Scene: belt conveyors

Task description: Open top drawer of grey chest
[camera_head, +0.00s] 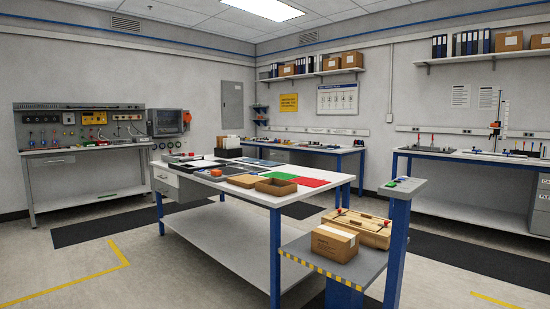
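No gripper or arm of mine shows in the head view. A grey drawer unit (166,181) hangs under the left end of the central table; its front looks closed. A grey cabinet (541,205) is cut off by the right edge. I cannot tell which of these is the grey chest, or make out its top drawer clearly.
The central table (228,189) carries trays, red and green mats and an open cardboard box (276,187). A low stand with a striped edge (320,266) holds a carton (335,241) and a wooden crate (357,228). Floor at front left is clear, with yellow lines.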

